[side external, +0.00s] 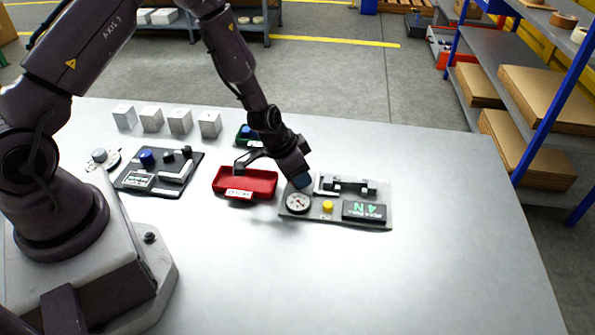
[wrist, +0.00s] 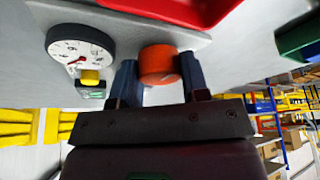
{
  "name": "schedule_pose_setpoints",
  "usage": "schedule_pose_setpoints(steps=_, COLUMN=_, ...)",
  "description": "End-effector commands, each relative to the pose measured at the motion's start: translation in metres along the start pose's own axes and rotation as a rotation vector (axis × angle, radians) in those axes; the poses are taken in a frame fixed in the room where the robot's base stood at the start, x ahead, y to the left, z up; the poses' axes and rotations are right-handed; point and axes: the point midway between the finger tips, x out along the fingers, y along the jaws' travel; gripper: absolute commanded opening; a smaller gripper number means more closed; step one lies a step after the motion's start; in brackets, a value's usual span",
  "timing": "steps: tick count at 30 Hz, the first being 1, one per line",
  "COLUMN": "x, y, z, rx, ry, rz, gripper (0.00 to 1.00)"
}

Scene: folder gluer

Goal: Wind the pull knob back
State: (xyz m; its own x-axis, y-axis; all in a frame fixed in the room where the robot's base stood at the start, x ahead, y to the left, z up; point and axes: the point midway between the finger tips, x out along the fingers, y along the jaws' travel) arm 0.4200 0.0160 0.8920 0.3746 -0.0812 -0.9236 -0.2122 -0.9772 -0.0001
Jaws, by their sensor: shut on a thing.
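The pull knob (wrist: 158,64) is a round orange-red knob on the grey gauge panel (side external: 382,194). In the wrist view it sits between the two blue fingers of my gripper (wrist: 158,75), which are shut on it. In the side view my gripper (side external: 303,182) reaches down to the panel's back left corner and hides the knob. A round dial gauge (side external: 298,203) with a white face and red needle is beside it; it also shows in the wrist view (wrist: 78,49). A small display (side external: 364,211) on the panel reads "4 N".
A yellow button (side external: 328,207) and a rail-like fixture (side external: 345,184) are on the same panel. A red tray (side external: 245,183) stands close on the left, with a green bin (side external: 243,139) behind. A dark panel (side external: 133,177) and several pale cubes (side external: 180,122) are farther left. The front table is clear.

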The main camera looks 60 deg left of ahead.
Motion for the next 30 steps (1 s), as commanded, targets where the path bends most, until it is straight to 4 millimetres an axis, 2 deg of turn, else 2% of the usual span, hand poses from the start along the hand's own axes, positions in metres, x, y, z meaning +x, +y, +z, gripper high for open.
schedule_pose_setpoints(steps=1, x=-0.0004, y=-0.0008, z=0.0016, rx=-0.001, ry=-0.004, rz=0.0, gripper=0.44)
schedule_pose_setpoints(steps=4, x=-0.0003, y=-0.0008, z=0.0014, rx=-0.001, ry=-0.003, rz=0.0, gripper=0.67)
schedule_pose_setpoints(steps=13, x=0.0, y=0.0007, z=0.0006, rx=0.011, ry=-0.002, rz=0.007, gripper=0.67)
schedule_pose_setpoints(steps=17, x=0.0, y=0.0, z=0.0008, rx=0.068, ry=-0.002, rz=0.032, gripper=0.67)
schedule_pose_setpoints(steps=30, x=0.0007, y=-0.0012, z=0.001, rx=0.538, ry=-0.003, rz=0.23, gripper=0.67)
